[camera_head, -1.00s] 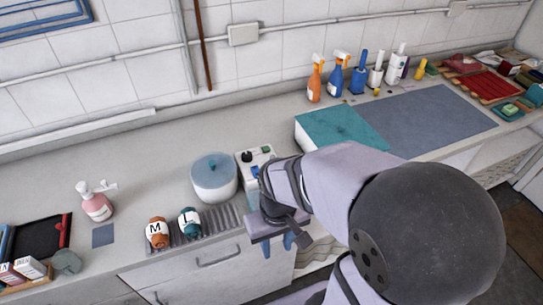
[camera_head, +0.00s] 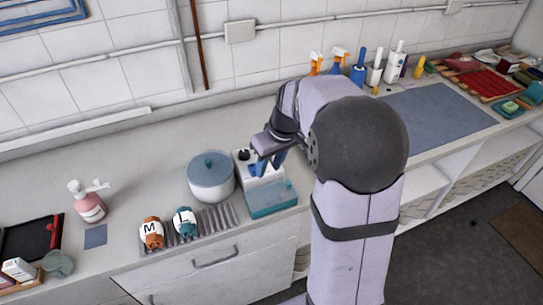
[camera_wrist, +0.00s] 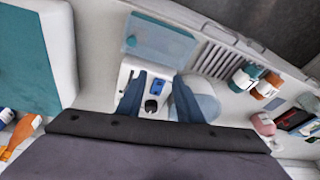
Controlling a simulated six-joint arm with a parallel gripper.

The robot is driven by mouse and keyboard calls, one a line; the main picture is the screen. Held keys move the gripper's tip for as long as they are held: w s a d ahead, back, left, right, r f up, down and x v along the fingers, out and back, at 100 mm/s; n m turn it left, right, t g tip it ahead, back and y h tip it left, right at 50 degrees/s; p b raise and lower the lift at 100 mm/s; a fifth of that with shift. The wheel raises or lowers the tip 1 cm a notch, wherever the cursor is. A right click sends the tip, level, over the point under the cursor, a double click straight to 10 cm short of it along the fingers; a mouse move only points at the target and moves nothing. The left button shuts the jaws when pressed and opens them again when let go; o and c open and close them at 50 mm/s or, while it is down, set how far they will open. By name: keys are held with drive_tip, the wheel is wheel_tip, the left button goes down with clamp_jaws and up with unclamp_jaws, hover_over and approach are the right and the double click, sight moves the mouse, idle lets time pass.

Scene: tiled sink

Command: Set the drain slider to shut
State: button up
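A white unit (camera_head: 243,158) stands on the counter, with a black round knob (camera_head: 244,155) on top. In the wrist view the white unit (camera_wrist: 143,72) carries a small blue piece (camera_wrist: 155,84) and the black knob (camera_wrist: 151,105). The blue piece may be the drain slider; its setting cannot be read. My gripper (camera_head: 264,169) is over the unit in the head view. In the wrist view my gripper (camera_wrist: 155,78) has its two blue fingers apart, one on each side of the blue piece, with nothing between them touching. Whether they are at its height cannot be told.
A teal-topped tank (camera_head: 272,200) adjoins the unit's front. A lidded white pot (camera_head: 210,178) stands close left. Bottles marked M (camera_head: 151,232) and L (camera_head: 185,222) sit on a ribbed rack (camera_head: 216,216). Spray bottles stand at the back right, partly behind my arm.

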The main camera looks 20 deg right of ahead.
drive_tip(key=w+d+r+n+t, duration=0.1)
drive_tip(key=w+d+t, duration=0.1)
drive_tip(key=w+d, duration=0.4)
drive_tip(key=shift+g, duration=0.3)
drive_tip(key=shift+w+a+r+p+x, duration=0.15)
drive_tip(key=shift+p+x, duration=0.15)
drive_tip(key=shift+x, duration=0.95)
drive_tip(key=shift+w+a+p+x, duration=0.15)
drive_tip(key=shift+p+x, duration=0.15)
drive_tip(key=shift+x, duration=0.9)
drive_tip(key=shift+w+a+r+p+x, duration=0.15)
drive_tip(key=shift+p+x, duration=0.15)
drive_tip(key=shift+x, duration=0.95)
clamp_jaws()
